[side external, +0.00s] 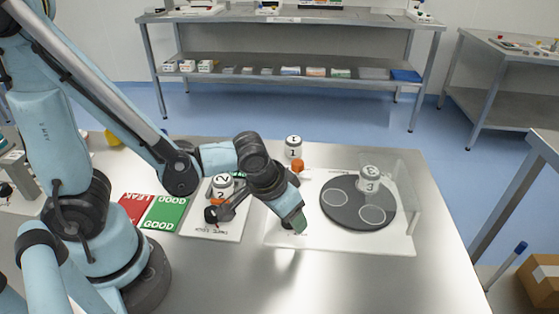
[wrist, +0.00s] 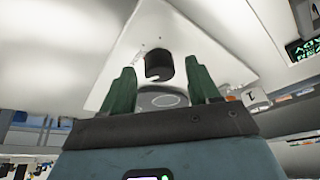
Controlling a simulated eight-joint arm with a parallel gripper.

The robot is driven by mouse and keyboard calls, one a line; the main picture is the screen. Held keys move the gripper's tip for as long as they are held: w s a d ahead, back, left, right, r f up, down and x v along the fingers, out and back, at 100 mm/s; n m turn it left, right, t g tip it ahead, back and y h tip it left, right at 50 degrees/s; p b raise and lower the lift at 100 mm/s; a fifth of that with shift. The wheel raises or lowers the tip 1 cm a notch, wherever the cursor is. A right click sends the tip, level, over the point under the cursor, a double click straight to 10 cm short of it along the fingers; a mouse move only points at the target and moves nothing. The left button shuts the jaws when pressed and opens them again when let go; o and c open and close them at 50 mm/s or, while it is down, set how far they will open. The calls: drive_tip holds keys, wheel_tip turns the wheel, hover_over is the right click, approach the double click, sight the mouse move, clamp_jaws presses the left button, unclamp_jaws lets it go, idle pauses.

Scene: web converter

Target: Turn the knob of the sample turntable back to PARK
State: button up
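The sample turntable has a white base plate (side external: 395,243) and a dark round disc (side external: 345,222) with light ring marks. A jar marked 3 (side external: 370,182) stands on the disc. My gripper (side external: 296,222) is over the left part of the base plate, left of the disc, pointing down. In the wrist view, my gripper (wrist: 162,88) shows two green fingers set apart with nothing held between them. A black round knob (wrist: 158,65) shows beyond the fingers, between them in the picture and apart from both. In the side view my gripper hides the knob. I cannot read the knob's setting.
Jar 1 (side external: 293,148) stands behind my gripper. Jar 2 (side external: 222,188) stands on a white plate (side external: 222,230) to the left. Red LEAK (side external: 135,205) and green GOOD (side external: 165,212) mats lie further left. A clear panel (side external: 407,190) stands beside the disc. The front table is clear.

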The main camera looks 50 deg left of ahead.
drive_tip(key=shift+r, duration=0.1)
drive_tip(key=v, duration=1.2)
idle(0.6)
drive_tip(key=w+a+t, duration=0.2)
drive_tip(key=w+a, duration=0.1)
drive_tip(key=a, duration=0.5)
drive_tip(key=shift+a+t, duration=0.2)
drive_tip(key=shift+t, duration=0.2)
